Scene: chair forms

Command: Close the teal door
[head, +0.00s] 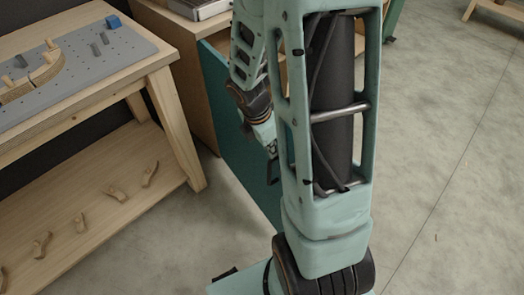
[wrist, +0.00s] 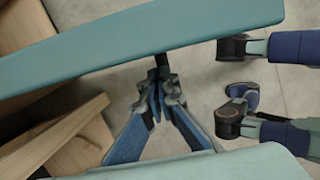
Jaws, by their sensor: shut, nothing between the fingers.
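The teal door (head: 240,132) stands swung out from a wooden cabinet in the head view, and my arm hides part of it. In the wrist view the door (wrist: 110,45) crosses the upper part as a long teal slab, seen close up. My gripper (wrist: 157,92) is shut and empty, with its tips just below the slab's near edge. A small dark piece lies between the tips and the door, and I cannot tell whether they touch. In the head view my gripper is mostly hidden behind my arm, close to the door's face.
A wooden workbench (head: 185,150) with a grey pegboard top (head: 95,75) stands to the left, with curved wooden pieces on its lower shelf (head: 85,225). The wooden cabinet (head: 180,55) is behind the door. Open concrete floor (head: 450,170) lies to the right.

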